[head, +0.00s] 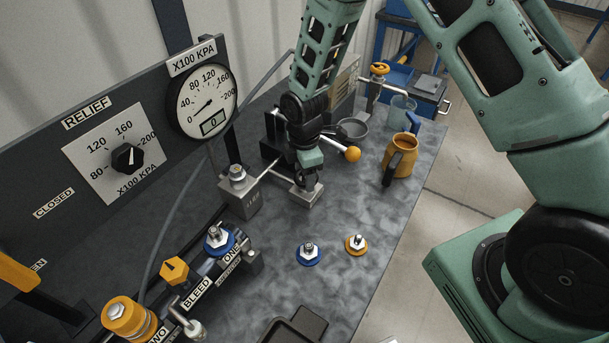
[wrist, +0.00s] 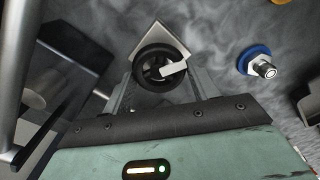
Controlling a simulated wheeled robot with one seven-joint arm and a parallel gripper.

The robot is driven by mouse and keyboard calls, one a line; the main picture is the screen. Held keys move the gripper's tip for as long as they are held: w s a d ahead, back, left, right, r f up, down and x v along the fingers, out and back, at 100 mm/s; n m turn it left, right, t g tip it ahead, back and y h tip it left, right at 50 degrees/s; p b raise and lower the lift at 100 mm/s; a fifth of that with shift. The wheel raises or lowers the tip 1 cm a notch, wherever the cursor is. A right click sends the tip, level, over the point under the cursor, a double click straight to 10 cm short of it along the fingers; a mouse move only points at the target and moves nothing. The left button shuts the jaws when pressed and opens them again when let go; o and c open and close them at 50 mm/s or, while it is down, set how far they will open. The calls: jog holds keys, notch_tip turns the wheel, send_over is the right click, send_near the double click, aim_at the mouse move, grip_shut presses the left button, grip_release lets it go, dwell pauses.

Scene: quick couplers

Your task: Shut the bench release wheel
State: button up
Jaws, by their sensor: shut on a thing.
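The release wheel (wrist: 141,79) is a small black handwheel with a pale bar across it, on a light square metal block (wrist: 146,37) on the bench. In the head view the block (head: 304,198) shows at the end of a pipe, and my gripper mostly hides the wheel. My gripper (head: 308,178) points down over it. In the wrist view my gripper (wrist: 160,85) has its fingers at the wheel's rim, shut on it. The wheel's exact turn is hard to tell.
A blue-ringed coupler (head: 308,253) and an orange-ringed one (head: 356,244) stand in front. An orange jug (head: 401,158), a grey bowl (head: 353,128) and an orange ball knob (head: 352,154) are to the right. The gauge (head: 207,101) needle sits low, with 0 on its display.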

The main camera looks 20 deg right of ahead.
jog(key=m+b, duration=0.1)
jog(key=m, duration=0.3)
jog(key=shift+w+f+m+b, duration=0.1)
jog(key=shift+w+m+b, duration=0.05)
jog(key=shift+m+b, duration=0.15)
jog(key=m+b, duration=0.1)
jog(key=m, duration=0.2)
jog(key=shift+d+m, duration=0.1)
jog(key=shift+m, duration=0.3)
jog(key=m+b, duration=0.1)
jog(key=m, duration=0.3)
jog(key=shift+w, duration=0.1)
jog(key=m, duration=0.4)
jog(key=shift+d, duration=0.15)
jog(key=m, duration=0.3)
jog(key=shift+m, duration=0.4)
jog(key=m, duration=0.3)
jog(key=shift+d+r+m+p, duration=0.1)
jog(key=shift+r+m+p, duration=0.1)
jog(key=shift+m+p, duration=0.15)
jog(key=m+p, duration=0.1)
jog(key=m, duration=0.3)
jog(key=shift+d, duration=0.1)
jog(key=shift+m+p, duration=0.7)
jog(key=shift+m, duration=0.85)
